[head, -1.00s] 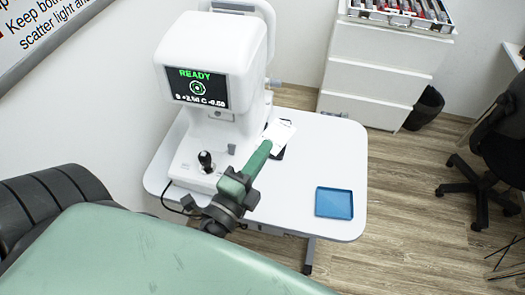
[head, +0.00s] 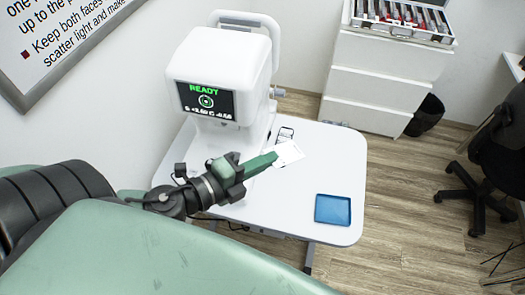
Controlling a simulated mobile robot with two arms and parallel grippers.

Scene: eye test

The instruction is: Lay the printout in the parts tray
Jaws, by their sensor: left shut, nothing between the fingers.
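The printout (head: 289,153), a small white sheet, shows right at the tips of my left gripper (head: 271,159), over the white table (head: 310,180). I cannot tell whether it touches the fingers or the table. My left gripper has green fingers and is shut, with nothing held between them. It reaches in from the left, in front of the white machine. The parts tray, a shallow blue tray (head: 333,210), stands empty on the table's front right part, apart from the gripper. My right gripper is not in view.
The white machine (head: 215,60) with a "READY" screen fills the table's back left. A small dark-outlined item (head: 285,133) lies behind the printout. The tabletop between printout and tray is clear.

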